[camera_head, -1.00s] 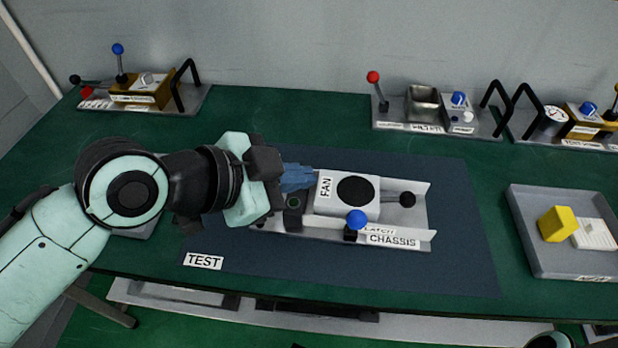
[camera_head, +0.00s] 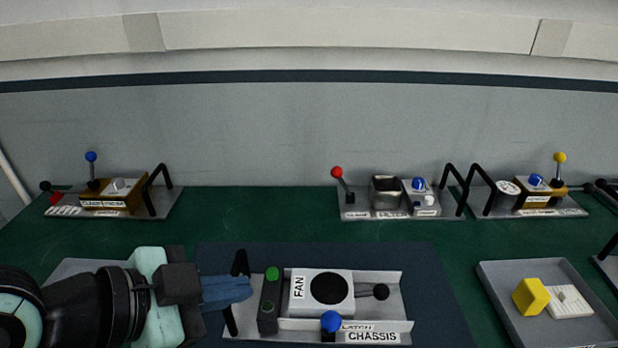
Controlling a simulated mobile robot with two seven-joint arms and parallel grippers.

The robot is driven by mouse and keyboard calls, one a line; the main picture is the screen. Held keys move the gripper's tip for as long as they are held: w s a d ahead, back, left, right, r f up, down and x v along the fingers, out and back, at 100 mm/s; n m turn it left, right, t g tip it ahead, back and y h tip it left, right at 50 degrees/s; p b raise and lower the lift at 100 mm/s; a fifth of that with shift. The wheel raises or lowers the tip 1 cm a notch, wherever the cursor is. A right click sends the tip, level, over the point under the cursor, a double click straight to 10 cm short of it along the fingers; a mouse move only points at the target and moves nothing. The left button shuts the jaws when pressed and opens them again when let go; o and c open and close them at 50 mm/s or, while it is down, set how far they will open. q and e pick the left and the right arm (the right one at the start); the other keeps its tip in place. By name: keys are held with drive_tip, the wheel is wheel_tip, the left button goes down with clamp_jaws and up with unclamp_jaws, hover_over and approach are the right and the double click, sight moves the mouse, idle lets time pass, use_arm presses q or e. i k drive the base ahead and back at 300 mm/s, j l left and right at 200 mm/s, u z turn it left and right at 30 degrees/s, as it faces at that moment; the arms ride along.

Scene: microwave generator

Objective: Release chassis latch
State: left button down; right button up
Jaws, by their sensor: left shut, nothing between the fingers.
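The chassis (camera_head: 392,334) is a grey metal tray on the dark mat, low in the middle of the head view. It holds a white fan unit (camera_head: 345,306) marked FAN and a dark block with a green button (camera_head: 272,274). The blue-knobbed latch (camera_head: 331,321) stands at its front wall, by the LATCH label. A dark-knobbed lever (camera_head: 379,291) sits right of the fan. My left gripper (camera_head: 248,287) is shut and empty at the chassis's left end, beside a black handle (camera_head: 236,290); I cannot tell whether they touch. My right gripper is out of view.
A tray (camera_head: 490,274) with a yellow block (camera_head: 530,297) and a white piece (camera_head: 568,301) lies at the right. Several modules with knobbed levers stand along the back, including a red-knobbed one (camera_head: 337,172). The green bench (camera_head: 250,215) between them and the mat is clear.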

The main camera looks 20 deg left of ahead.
sight(331, 321)
drive_tip(key=k, duration=1)
